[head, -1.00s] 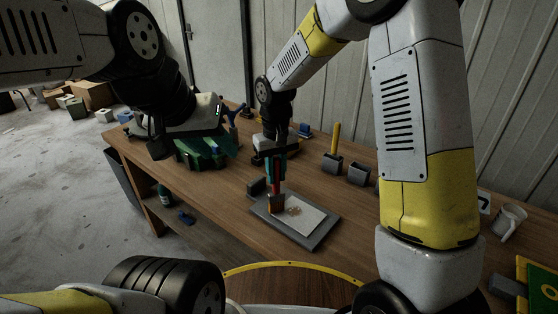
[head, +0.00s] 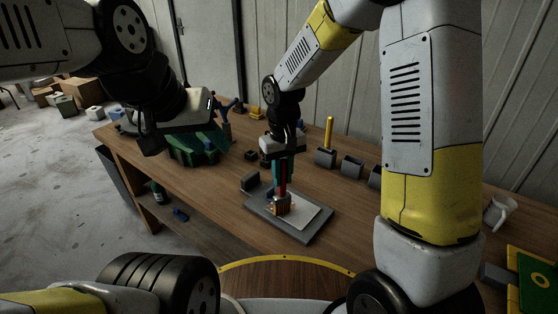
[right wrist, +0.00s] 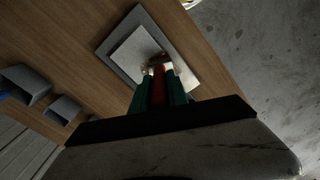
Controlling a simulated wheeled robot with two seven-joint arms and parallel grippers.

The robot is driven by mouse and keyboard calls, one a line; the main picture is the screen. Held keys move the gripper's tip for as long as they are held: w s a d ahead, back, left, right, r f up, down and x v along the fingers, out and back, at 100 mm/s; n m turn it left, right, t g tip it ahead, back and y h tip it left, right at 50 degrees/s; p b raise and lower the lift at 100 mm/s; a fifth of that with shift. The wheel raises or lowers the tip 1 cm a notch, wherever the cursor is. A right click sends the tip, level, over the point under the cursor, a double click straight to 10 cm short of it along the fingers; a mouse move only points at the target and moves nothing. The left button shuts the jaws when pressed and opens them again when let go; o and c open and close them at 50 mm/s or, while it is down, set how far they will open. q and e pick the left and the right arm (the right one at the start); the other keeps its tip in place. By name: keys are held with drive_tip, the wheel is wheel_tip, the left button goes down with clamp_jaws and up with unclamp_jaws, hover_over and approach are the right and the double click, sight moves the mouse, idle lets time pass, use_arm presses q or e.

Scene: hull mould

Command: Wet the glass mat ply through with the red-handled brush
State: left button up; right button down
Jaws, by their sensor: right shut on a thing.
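The red-handled brush (head: 282,187) is held upright between the teal fingers of my right gripper (head: 281,175), bristles down. Its head (head: 281,206) is at the left part of the white glass mat ply (head: 307,217); contact cannot be told for sure. The ply lies flat on a grey board (head: 268,227). In the right wrist view, the red handle (right wrist: 158,92) sits between the fingers and the ply (right wrist: 131,53) lies beyond. My left gripper (head: 150,143) hangs beside the green mould (head: 195,148); its jaws are too dark to read.
Grey holders (head: 325,158) stand behind the board, one with a yellow handle (head: 330,130) in it. A small grey block (head: 250,181) stands at the board's back left. A white mug (head: 497,211) is at the right. Bare wooden tabletop (head: 215,185) lies left of the board.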

drive_tip(key=shift+s+d, duration=1.2)
drive_tip(key=shift+d, duration=3.55)
drive_tip(key=shift+w+a, duration=4.3)
drive_tip(key=shift+a, duration=1.55)
drive_tip(key=w+d, duration=0.3)
drive_tip(key=s+d, duration=0.8)
drive_tip(key=d, duration=0.2)
drive_tip(key=shift+d, duration=0.3)
wheel_tip(320, 180, up, 7)
